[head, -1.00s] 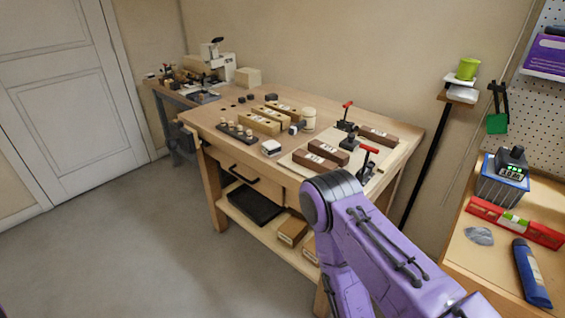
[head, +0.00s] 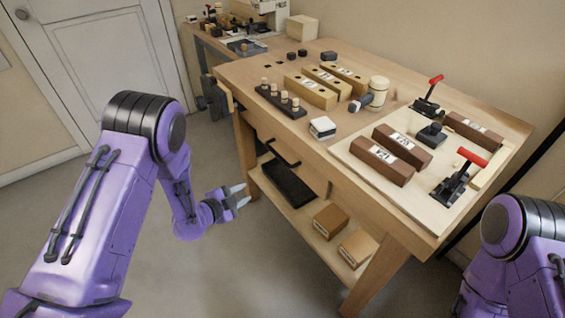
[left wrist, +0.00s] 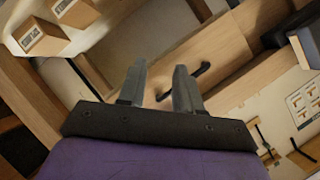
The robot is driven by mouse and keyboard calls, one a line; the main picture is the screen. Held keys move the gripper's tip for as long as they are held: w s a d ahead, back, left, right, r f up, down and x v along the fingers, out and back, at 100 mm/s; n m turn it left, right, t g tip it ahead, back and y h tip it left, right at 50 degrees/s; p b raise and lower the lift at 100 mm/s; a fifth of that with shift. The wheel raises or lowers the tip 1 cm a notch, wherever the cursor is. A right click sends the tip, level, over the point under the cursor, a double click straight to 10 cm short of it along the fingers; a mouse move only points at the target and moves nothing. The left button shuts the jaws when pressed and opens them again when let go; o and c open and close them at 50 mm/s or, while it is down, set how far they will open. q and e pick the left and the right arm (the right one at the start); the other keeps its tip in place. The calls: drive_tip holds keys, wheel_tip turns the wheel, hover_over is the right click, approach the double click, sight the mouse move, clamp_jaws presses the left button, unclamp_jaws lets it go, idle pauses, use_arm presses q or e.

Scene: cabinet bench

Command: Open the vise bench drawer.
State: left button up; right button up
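The wooden vise bench (head: 290,100) stands in the middle of the head view. Its drawer front (head: 312,180) is under the top and looks shut. A black bar handle (head: 281,152) is on it; it also shows in the left wrist view (left wrist: 203,72), just beyond the fingertips. My left gripper (head: 242,196) is open and empty, left of the handle and lower in the head view, apart from it. In the left wrist view its two fingers (left wrist: 158,75) point toward the drawer front. My right arm shows at lower right, but its gripper is out of view.
A lower shelf (head: 300,218) holds a black tray (head: 287,184) and cardboard boxes (head: 331,220). A front bench leg (head: 245,155) stands near my left gripper. Wooden blocks, a mallet (head: 374,94) and red-handled clamps (head: 462,178) are on the top. Floor at left is free.

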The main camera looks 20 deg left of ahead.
sight(277, 156)
use_arm(q)
drive_tip(key=w+d+r+m+h+b, duration=0.1)
drive_tip(key=w+d+r+m+h, duration=0.1)
drive_tip(key=w+r+m+h, duration=0.65)
drive_tip(key=w+d+f+m+y, duration=0.2)
drive_tip(key=w+d, duration=0.1)
drive_tip(key=w+d+f+m+y, duration=0.1)
drive_tip(key=d, duration=0.1)
drive_tip(key=shift+w+d+y, duration=0.2)
drive_tip(key=shift+w+y, duration=0.15)
drive_tip(key=shift+w, duration=0.05)
drive_tip(key=shift+w+d+f, duration=0.15)
drive_tip(key=shift+w+d, duration=0.15)
drive_tip(key=shift+w, duration=0.1)
clamp_jaws()
